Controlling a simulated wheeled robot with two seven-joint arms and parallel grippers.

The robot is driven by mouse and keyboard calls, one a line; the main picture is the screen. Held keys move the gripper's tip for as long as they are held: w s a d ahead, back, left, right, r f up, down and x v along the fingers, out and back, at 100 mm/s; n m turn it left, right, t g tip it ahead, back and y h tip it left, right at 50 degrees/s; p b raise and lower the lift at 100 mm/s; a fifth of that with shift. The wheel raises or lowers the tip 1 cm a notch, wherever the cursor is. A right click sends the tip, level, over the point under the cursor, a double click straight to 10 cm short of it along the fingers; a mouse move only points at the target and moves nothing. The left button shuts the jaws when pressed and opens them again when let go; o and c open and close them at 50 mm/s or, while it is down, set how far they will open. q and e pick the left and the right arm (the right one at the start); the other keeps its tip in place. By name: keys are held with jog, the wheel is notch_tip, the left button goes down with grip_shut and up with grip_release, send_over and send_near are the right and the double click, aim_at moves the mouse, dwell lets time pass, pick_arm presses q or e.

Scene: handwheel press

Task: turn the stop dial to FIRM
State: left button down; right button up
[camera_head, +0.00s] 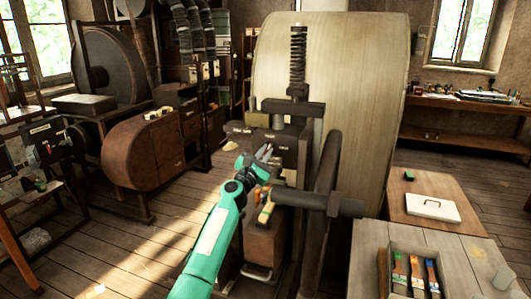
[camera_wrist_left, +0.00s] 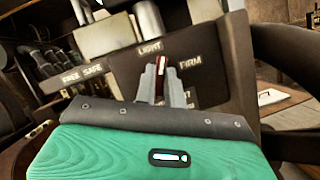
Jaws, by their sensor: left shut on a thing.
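In the left wrist view, the stop dial's red and white pointer (camera_wrist_left: 160,74) stands almost upright between my left fingers, with its tip just right of the LIGHT label (camera_wrist_left: 150,48). The FIRM label (camera_wrist_left: 190,63) is to the right on the dark panel (camera_wrist_left: 212,88), and a FREE SAFE label (camera_wrist_left: 82,74) is at the left. My left gripper (camera_wrist_left: 162,84) is shut on the pointer; it also shows at the front of the press in the head view (camera_head: 266,154). The fingers hide the dial's lower part. My right gripper is not in view.
The dark handwheel (camera_head: 324,175) stands edge-on just right of my left gripper. A table (camera_head: 465,262) at the lower right bears a tray of several coloured-handled tools. Open wooden floor (camera_head: 130,245) lies to the left.

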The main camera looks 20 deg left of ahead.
pick_arm(q)
jog(key=m+g+h, duration=0.1)
jog(key=m, duration=0.4)
jog(key=m+g+h, duration=0.1)
jog(key=m, duration=0.2)
jog(key=shift+a+g+h, duration=0.1)
jog(key=shift+g+h, duration=0.2)
jog(key=shift+r+m+g+p, duration=0.15)
jog(key=shift+m+g, duration=0.25)
jog(key=shift+m, duration=0.65)
jog(key=shift+f+m+g+p, duration=0.15)
jog(key=shift+m+g, duration=0.25)
jog(key=shift+m, duration=0.6)
jog(key=shift+r+m+g+p, duration=0.15)
jog(key=shift+m+g, duration=0.25)
jog(key=shift+m, duration=0.65)
jog(key=c, duration=1.5)
grip_release()
jog(key=shift+s, duration=0.15)
